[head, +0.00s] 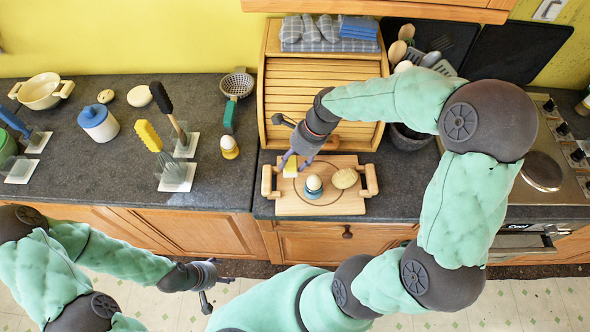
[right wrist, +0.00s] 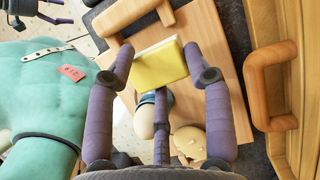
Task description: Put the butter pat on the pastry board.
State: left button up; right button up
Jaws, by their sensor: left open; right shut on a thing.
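The butter pat is a yellow block with a pale edge; it shows in the head view (head: 290,168) and in the right wrist view (right wrist: 160,68). My right gripper (head: 287,162) is shut on it, with purple fingers (right wrist: 160,62) on both sides. The pastry board (head: 290,205) is the light wooden board with two side handles at the counter's front. The pat is over the board's back left part; whether it touches the board I cannot tell. My left gripper (head: 207,286) is open and empty, low in front of the cabinets.
On the board stand an egg in a blue cup (head: 313,187) and a pale biscuit-like piece (head: 345,178). A wooden roll-top bread bin (head: 320,95) is right behind. A yellow egg cup (head: 229,150) stands left of the board. The board's front strip is clear.

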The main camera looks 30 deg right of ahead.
aim_at(293, 169)
jog(key=shift+f+b, duration=0.65)
jog(key=shift+f, duration=1.75)
jog(key=shift+f, duration=0.15)
jog(key=o, duration=1.2)
jog(key=p+v, duration=0.2)
jog(key=v, duration=1)
jog(key=shift+r+p, duration=0.2)
jog(key=shift+p, duration=0.2)
